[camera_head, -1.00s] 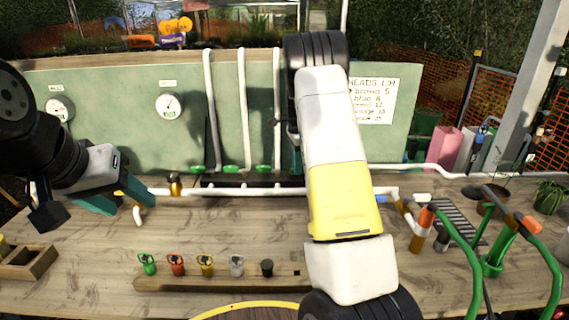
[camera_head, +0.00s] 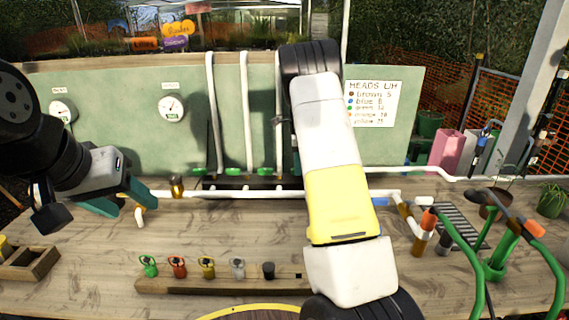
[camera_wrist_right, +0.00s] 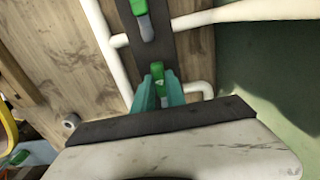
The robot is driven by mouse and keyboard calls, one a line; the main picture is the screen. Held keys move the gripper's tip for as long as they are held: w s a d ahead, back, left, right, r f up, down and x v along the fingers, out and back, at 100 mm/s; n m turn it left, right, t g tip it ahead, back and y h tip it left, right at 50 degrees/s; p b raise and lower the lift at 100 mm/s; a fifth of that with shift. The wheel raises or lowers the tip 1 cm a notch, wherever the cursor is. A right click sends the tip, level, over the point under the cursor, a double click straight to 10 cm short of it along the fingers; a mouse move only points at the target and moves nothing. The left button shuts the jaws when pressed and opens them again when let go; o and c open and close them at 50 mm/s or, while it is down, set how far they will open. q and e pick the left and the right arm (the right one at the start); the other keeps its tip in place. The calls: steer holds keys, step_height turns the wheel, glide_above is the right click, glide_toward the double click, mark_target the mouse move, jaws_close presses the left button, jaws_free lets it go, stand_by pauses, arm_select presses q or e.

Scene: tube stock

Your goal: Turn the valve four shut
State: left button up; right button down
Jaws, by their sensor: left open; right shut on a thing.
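Three green valve handles (camera_head: 232,171) show in a row at the foot of the white upright pipes in the head view. My right arm covers the stretch to their right, so the fourth valve is hidden there. In the right wrist view my right gripper (camera_wrist_right: 158,96) has its teal fingers closed on a green valve handle (camera_wrist_right: 158,74) on the dark strip. Another green valve handle (camera_wrist_right: 139,7) lies further along that strip. Which number the held valve has cannot be read. My left gripper (camera_head: 122,199) is open and empty above the bench at the left.
A white pipe (camera_head: 240,194) runs across the bench. A wooden rack (camera_head: 200,286) with several coloured heads stands in front. Two gauges (camera_head: 171,108) and a heads list (camera_head: 383,103) are on the green board. Green tubing (camera_head: 470,265) stands at the right.

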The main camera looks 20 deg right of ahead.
steer(key=c, duration=1.4)
jaws_free()
steer(key=shift+o, duration=0.2)
steer(key=shift+r, duration=3.95)
steer(key=shift+r, duration=0.1)
steer(key=s+a+r+n+t+y, duration=0.1)
steer(key=s+a+r+n+t, duration=0.15)
steer(key=s+r+n, duration=0.45)
steer(key=s+a+r+n+t+y, duration=0.1)
steer(key=s+a+r+n, duration=0.25)
steer(key=s+r, duration=0.4)
steer(key=s+a+f+n+t, duration=0.1)
steer(key=s+a+n, duration=0.1)
steer(key=s, duration=0.5)
steer(key=s+a+f+n, duration=0.1)
steer(key=s+a+n, duration=0.1)
steer(key=s+n, duration=0.3)
steer(key=s+a+f+n+t, duration=0.1)
steer(key=s+a+n, duration=0.2)
steer(key=s, duration=0.7)
steer(key=shift+f+n+t, duration=0.25)
steer(key=shift+n+t, duration=0.1)
steer(key=shift+n, duration=0.2)
